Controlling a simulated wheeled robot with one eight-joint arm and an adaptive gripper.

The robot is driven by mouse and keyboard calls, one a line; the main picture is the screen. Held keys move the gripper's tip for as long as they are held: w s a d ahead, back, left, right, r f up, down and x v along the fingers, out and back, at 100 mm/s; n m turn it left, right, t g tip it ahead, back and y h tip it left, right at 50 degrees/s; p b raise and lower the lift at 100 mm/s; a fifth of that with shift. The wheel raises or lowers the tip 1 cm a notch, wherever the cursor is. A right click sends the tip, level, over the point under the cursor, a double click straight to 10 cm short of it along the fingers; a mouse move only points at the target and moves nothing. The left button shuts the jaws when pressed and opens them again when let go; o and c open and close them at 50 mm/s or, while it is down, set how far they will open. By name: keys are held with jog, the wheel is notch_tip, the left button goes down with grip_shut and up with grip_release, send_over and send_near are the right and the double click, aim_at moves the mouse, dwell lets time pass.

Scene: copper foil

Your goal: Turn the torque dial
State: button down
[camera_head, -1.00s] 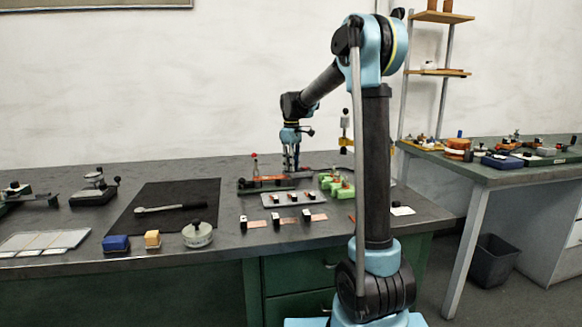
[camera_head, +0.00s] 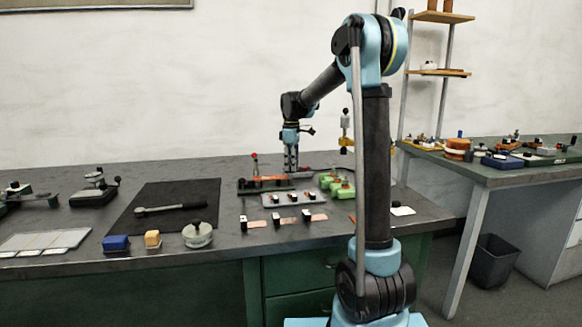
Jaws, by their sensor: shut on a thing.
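My gripper (camera_head: 291,168) points straight down at the back middle of the dark bench, just behind the small tray. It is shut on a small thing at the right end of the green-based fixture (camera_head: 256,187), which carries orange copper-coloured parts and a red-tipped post. The held thing is too small and too covered by the fingers to make out. I cannot tell for certain that it is the torque dial. A torque wrench (camera_head: 168,208) with a dark handle lies on the black mat (camera_head: 140,227), apart from my gripper.
A grey tray (camera_head: 271,200) with small clamps sits in front of my gripper. Green blocks (camera_head: 341,188) stand to its right. My arm hides part of the bench.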

jog(key=c, duration=1.5)
grip_release()
jog(key=shift+w, duration=0.1)
jog(key=shift+o, duration=0.2)
notch_tip(320, 180, up, 12)
